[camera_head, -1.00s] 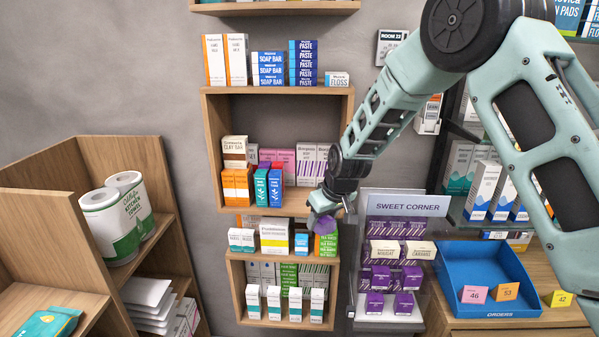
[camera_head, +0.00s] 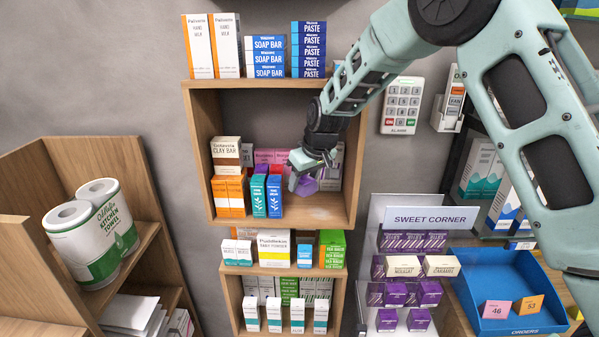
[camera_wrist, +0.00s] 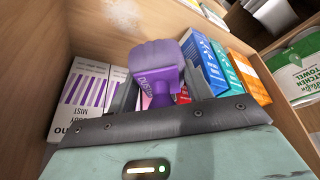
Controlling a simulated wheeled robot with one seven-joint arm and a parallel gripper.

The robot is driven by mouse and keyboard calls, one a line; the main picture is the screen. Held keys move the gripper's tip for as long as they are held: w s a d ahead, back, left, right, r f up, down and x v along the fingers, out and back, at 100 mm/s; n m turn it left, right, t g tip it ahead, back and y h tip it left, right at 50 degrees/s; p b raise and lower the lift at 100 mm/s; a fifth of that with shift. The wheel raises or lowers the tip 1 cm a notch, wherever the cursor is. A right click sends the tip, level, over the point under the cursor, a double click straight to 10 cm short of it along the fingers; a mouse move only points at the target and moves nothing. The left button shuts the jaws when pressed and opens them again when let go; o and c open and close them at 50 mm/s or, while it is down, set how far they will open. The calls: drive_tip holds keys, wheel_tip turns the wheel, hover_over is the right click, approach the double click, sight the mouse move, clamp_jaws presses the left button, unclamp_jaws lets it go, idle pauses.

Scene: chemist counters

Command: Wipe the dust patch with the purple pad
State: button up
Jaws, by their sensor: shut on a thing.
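My gripper (camera_head: 305,170) is inside the middle wooden shelf box and is shut on the purple pad (camera_head: 306,187). In the wrist view the pad (camera_wrist: 155,55) sits between the fingers of my gripper (camera_wrist: 155,95), its broad face outward. A pale, whitish dust patch (camera_head: 322,213) lies on the box's floor board at the front right, below and to the right of the pad. The patch (camera_wrist: 122,12) also shows at the top of the wrist view. The pad appears clear of the board.
Orange (camera_head: 229,195) and blue boxes (camera_head: 274,195) stand left of my gripper in the wooden shelf box (camera_head: 350,130); white-and-purple boxes (camera_wrist: 78,98) stand on the other side. The board's right front is free of goods.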

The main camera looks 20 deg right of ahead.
drive_tip(key=shift+w+f, duration=0.15)
drive_tip(key=shift+w, duration=0.15)
drive_tip(key=shift+f+b, duration=1.85)
drive_tip(key=shift+f, duration=1)
drive_tip(key=shift+f+b, duration=0.7)
drive_tip(key=shift+f, duration=0.25)
